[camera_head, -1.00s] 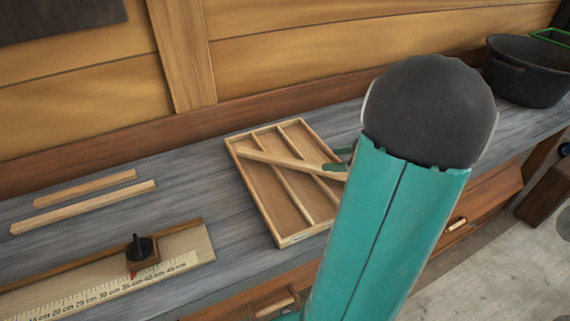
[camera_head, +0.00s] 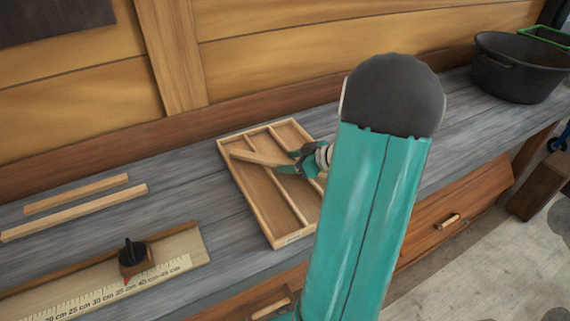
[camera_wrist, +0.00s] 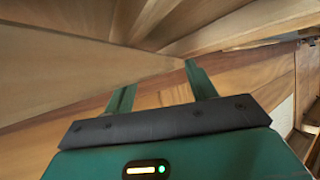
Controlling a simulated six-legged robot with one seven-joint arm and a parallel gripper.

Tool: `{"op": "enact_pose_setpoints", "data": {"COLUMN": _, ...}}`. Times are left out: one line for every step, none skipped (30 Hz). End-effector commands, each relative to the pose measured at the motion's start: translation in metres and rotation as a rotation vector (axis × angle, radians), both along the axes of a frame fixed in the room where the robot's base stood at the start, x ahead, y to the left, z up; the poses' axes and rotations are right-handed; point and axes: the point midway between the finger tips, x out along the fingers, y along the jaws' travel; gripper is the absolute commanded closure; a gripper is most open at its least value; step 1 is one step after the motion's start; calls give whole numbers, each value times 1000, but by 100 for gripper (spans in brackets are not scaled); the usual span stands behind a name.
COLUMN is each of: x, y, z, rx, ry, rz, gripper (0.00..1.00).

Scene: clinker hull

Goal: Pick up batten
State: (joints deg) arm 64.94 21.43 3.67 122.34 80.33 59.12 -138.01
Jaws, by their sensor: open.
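A pale wooden batten (camera_head: 258,158) lies slantwise across the divided wooden tray (camera_head: 262,222) in the head view. Its left end shows; its right part is hidden behind my gripper. My gripper (camera_head: 293,161) is over the tray, at the batten's right part, with its green fingers apart. In the wrist view my gripper (camera_wrist: 160,85) is open, with a broad pale wooden surface close beyond the fingertips. I cannot tell from this whether the batten is between the fingers. Two more pale battens (camera_head: 78,192) (camera_head: 76,212) lie side by side on the bench at the left.
The grey bench (camera_head: 175,185) has clear room between the loose battens and the tray. A measuring board (camera_head: 165,262) with a dark-knobbed stop (camera_head: 133,256) lies at front left. A black pot (camera_head: 520,68) stands at far right. The plank wall rises behind.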

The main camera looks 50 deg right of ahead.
Motion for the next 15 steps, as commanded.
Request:
{"op": "enact_pose_setpoints", "data": {"x": 4, "y": 1, "z": -3, "rx": 1, "ry": 1, "rz": 0, "gripper": 44}}
{"op": "enact_pose_setpoints", "data": {"x": 5, "y": 2, "z": -4, "rx": 1, "ry": 1, "rz": 0, "gripper": 44}}
{"op": "enact_pose_setpoints", "data": {"x": 6, "y": 2, "z": -4, "rx": 0, "ry": 0, "rz": 1, "gripper": 44}}
{"op": "enact_pose_setpoints", "data": {"x": 6, "y": 2, "z": -4, "rx": 0, "ry": 0, "rz": 0, "gripper": 44}}
{"op": "enact_pose_setpoints", "data": {"x": 6, "y": 2, "z": -4, "rx": 0, "ry": 0, "rz": 0, "gripper": 44}}
{"op": "enact_pose_setpoints", "data": {"x": 6, "y": 2, "z": -4, "rx": 0, "ry": 0, "rz": 0, "gripper": 44}}
{"op": "enact_pose_setpoints", "data": {"x": 6, "y": 2, "z": -4, "rx": 0, "ry": 0, "rz": 0, "gripper": 44}}
{"op": "enact_pose_setpoints", "data": {"x": 6, "y": 2, "z": -4, "rx": 0, "ry": 0, "rz": 0, "gripper": 44}}
{"op": "enact_pose_setpoints", "data": {"x": 6, "y": 2, "z": -4, "rx": 0, "ry": 0, "rz": 0, "gripper": 50}}
{"op": "enact_pose_setpoints", "data": {"x": 6, "y": 2, "z": -4, "rx": 0, "ry": 0, "rz": 0, "gripper": 55}}
{"op": "enact_pose_setpoints", "data": {"x": 6, "y": 2, "z": -4, "rx": 0, "ry": 0, "rz": 0, "gripper": 61}}
{"op": "enact_pose_setpoints", "data": {"x": 6, "y": 2, "z": -4, "rx": 0, "ry": 0, "rz": 0, "gripper": 69}}
{"op": "enact_pose_setpoints", "data": {"x": 6, "y": 2, "z": -4, "rx": 0, "ry": 0, "rz": 0, "gripper": 75}}
{"op": "enact_pose_setpoints", "data": {"x": 6, "y": 2, "z": -4, "rx": 0, "ry": 0, "rz": 0, "gripper": 81}}
{"op": "enact_pose_setpoints", "data": {"x": 6, "y": 2, "z": -4, "rx": 0, "ry": 0, "rz": 0, "gripper": 89}}
